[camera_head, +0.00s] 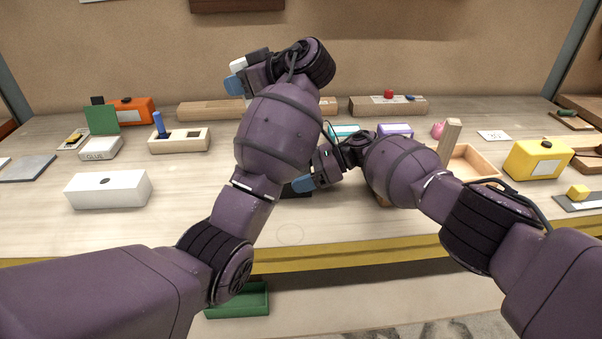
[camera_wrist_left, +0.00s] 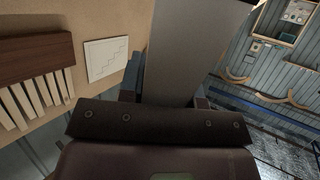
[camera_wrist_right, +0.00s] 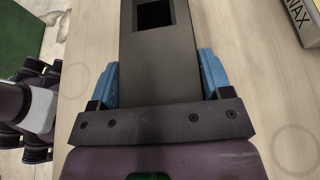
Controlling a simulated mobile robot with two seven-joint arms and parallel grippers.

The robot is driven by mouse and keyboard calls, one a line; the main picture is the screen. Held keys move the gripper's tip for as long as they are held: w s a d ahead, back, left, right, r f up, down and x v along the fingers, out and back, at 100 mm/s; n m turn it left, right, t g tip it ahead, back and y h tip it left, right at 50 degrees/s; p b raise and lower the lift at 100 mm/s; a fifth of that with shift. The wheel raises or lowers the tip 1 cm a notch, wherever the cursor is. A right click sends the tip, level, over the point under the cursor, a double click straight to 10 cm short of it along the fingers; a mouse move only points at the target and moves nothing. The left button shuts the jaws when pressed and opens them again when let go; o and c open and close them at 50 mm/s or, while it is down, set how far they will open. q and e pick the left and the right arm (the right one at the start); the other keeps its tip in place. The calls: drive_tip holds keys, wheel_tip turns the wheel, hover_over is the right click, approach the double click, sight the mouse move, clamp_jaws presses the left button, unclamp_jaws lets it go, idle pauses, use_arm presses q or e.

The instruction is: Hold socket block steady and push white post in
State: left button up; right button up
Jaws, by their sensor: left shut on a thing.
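The white post (camera_head: 238,66) is in my left gripper (camera_head: 236,84), raised high above the table at the back. In the left wrist view the post (camera_wrist_left: 192,50) looks pale grey and fills the space between the fingers. The dark socket block (camera_wrist_right: 158,65) shows in the right wrist view with a square opening in its top. The blue fingers of my right gripper (camera_wrist_right: 160,80) lie against both its sides, seemingly shut on it. In the head view my right gripper (camera_head: 303,184) is low at the table, and the block is mostly hidden. The post is well apart from the block.
A wooden tray (camera_head: 470,160) and a yellow box (camera_head: 537,160) are at the right. The table front left of my right gripper is bare.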

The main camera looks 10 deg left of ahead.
drive_tip(key=c, duration=0.6)
use_arm(q)
drive_tip(key=shift+f, duration=0.1)
use_arm(e)
drive_tip(key=shift+o, duration=0.2)
use_arm(q)
drive_tip(key=a+r+n+y, duration=0.1)
drive_tip(key=a+r+y, duration=0.1)
drive_tip(key=a, duration=0.6)
drive_tip(key=w+a+r+m+t+h, duration=0.3)
drive_tip(key=w+a+r+m+t, duration=0.2)
drive_tip(key=w+r+m+t, duration=0.15)
drive_tip(key=shift+w+d+f+m+t+h, duration=1.05)
drive_tip(key=shift+d+m+t+h, duration=1.8)
drive_tip(key=shift+d+m+h, duration=4.5)
drive_tip(key=s+d+f+m+g+h, duration=0.2)
drive_tip(key=s+f+m+g+h, duration=0.1)
drive_tip(key=h, duration=0.4)
drive_tip(key=s+d+f+m+g+h, duration=0.3)
drive_tip(key=s+m+g+h, duration=0.3)
drive_tip(key=s+g+h, duration=0.1)
drive_tip(key=shift+d+f+g+h, duration=0.25)
drive_tip(key=shift+d+g+h, duration=0.1)
drive_tip(key=shift+g+h, duration=0.3)
